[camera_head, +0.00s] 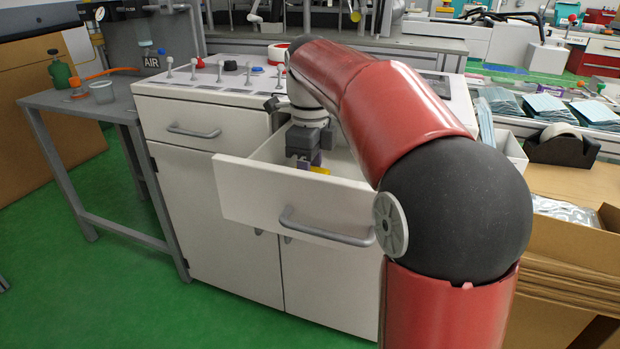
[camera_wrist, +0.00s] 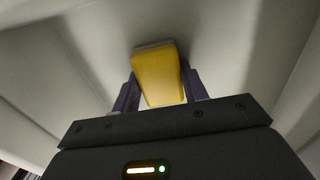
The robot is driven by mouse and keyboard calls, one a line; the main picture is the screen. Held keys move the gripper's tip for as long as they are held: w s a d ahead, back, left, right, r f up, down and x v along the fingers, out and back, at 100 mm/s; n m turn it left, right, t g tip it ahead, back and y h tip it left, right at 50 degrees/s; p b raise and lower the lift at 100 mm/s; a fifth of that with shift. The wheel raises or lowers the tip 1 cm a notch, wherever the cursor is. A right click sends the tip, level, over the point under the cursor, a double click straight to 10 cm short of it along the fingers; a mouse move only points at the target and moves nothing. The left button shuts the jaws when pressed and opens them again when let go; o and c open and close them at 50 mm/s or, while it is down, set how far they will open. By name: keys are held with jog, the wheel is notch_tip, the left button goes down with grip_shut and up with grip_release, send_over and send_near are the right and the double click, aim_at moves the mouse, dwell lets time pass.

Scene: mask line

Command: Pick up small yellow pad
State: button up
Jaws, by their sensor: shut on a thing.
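The small yellow pad (camera_wrist: 158,78) is between the two purple fingers of my gripper (camera_wrist: 158,92) in the wrist view, with a finger against each side. In the head view only a bit of the yellow pad (camera_head: 319,170) shows below my gripper (camera_head: 308,163). My gripper points down inside the open drawer (camera_head: 290,199) of the white cabinet. The drawer's front panel and my arm hide much of its inside. I cannot tell whether the pad touches the drawer floor.
The drawer walls surround my gripper closely. The cabinet top (camera_head: 215,88) carries knobs and switches behind it. A grey table (camera_head: 65,98) stands at the left. A tape dispenser (camera_head: 562,148) and a cardboard box (camera_head: 575,243) are at the right.

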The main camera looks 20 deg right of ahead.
notch_tip(320, 180, up, 20)
jog(key=p, duration=0.7)
jog(key=shift+p, duration=0.35)
